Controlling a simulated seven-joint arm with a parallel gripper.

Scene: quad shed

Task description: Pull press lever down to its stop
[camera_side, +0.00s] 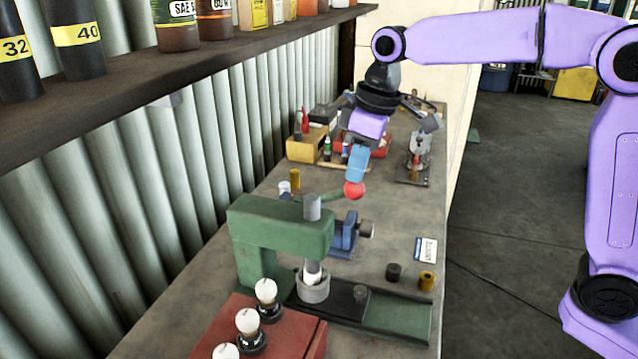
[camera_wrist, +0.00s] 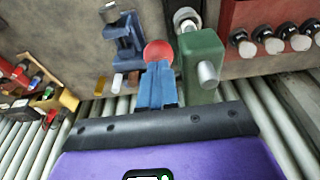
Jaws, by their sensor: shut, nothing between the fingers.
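The green arbor press (camera_side: 280,222) stands on the bench, with a grey ram over a round grey cup (camera_side: 313,288). Its lever is a thin green rod (camera_side: 333,195) ending in a red ball knob (camera_side: 354,189). The lever sticks out behind the press head, roughly level. My gripper (camera_side: 356,178) points down with its blue fingers shut and empty, their tips at the top of the red knob. In the wrist view the fingers (camera_wrist: 157,68) are together, just below the red knob (camera_wrist: 158,50) and beside the press head (camera_wrist: 203,60). Whether they touch the knob is unclear.
A blue vise (camera_side: 344,235) stands behind the press. A red box with white-topped pieces (camera_side: 264,335) is in front. A yellow bin (camera_side: 306,146) and small bottles are farther back. A shelf (camera_side: 200,75) overhangs the left. Bench right of the vise is mostly clear.

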